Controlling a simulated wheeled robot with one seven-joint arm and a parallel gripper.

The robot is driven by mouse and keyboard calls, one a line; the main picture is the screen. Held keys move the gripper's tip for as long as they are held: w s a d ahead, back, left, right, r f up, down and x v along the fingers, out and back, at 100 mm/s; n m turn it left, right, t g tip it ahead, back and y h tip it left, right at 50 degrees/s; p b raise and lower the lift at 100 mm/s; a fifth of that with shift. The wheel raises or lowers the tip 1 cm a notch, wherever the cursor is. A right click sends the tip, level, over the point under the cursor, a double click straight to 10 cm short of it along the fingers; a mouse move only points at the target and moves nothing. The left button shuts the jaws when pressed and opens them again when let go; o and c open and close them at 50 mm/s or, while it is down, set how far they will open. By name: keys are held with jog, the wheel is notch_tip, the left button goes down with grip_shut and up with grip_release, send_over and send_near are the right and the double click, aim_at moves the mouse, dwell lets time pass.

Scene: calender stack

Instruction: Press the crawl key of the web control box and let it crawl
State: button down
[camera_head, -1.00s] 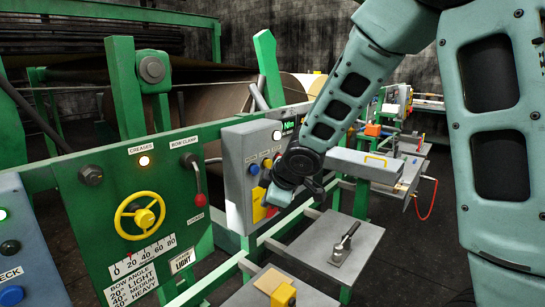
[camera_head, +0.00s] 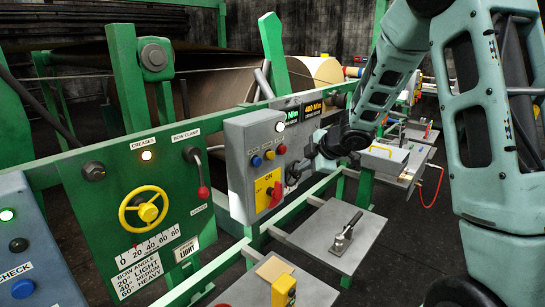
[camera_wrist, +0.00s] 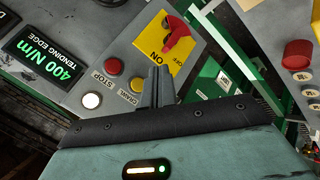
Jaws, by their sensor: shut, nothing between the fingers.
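The grey web control box (camera_head: 235,165) carries a row of blue, yellow and red buttons, a lit white lamp (camera_head: 280,127) and a yellow panel with a red switch (camera_head: 275,193) marked ON. In the wrist view, the yellow crawl key (camera_wrist: 137,85) sits beside the red STOP button (camera_wrist: 113,67); the lamp glows there too. My gripper (camera_wrist: 160,72) is shut and empty, its fingertips just right of the crawl key in that view. I see no contact with the key. In the head view my gripper (camera_head: 296,173) is right of the box's front. The blue button is not visible in the wrist view.
A green panel with a yellow handwheel (camera_head: 145,209) stands left of the box. A grey shelf (camera_head: 330,238) with a small lever lies below, and a nearer shelf holds a yellow block (camera_head: 284,290). A 400 N/m display (camera_wrist: 43,55) is beside the box.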

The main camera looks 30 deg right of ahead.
aim_at(272, 159)
jog(key=w+a+p, duration=0.1)
jog(key=w+a, duration=0.2)
jog(key=w, duration=0.5)
jog(key=shift+p, duration=0.35)
jog(key=shift+w, duration=0.1)
dwell(1.7)
jog(key=shift+w+a, duration=0.1)
jog(key=shift+w, duration=0.2)
jog(key=shift+w+a+p, duration=0.2)
jog(key=shift+w+p, duration=0.3)
jog(key=shift+p, duration=0.05)
dwell(0.7)
jog(key=shift+s, duration=0.1)
jog(key=shift+s+d, duration=0.35)
jog(key=shift+s, duration=0.45)
jog(key=shift+b, duration=0.3)
jog(key=shift+s+d+b, duration=0.15)
jog(key=shift+s+d, duration=0.15)
jog(key=shift+s, duration=0.5)
jog(key=shift+s+d+b, duration=0.15)
jog(key=shift+s+d, duration=0.1)
jog(key=shift+s, duration=0.5)
jog(key=shift+s+d+b, duration=0.15)
jog(key=shift+s+d, duration=0.15)
jog(key=shift+s, duration=0.5)
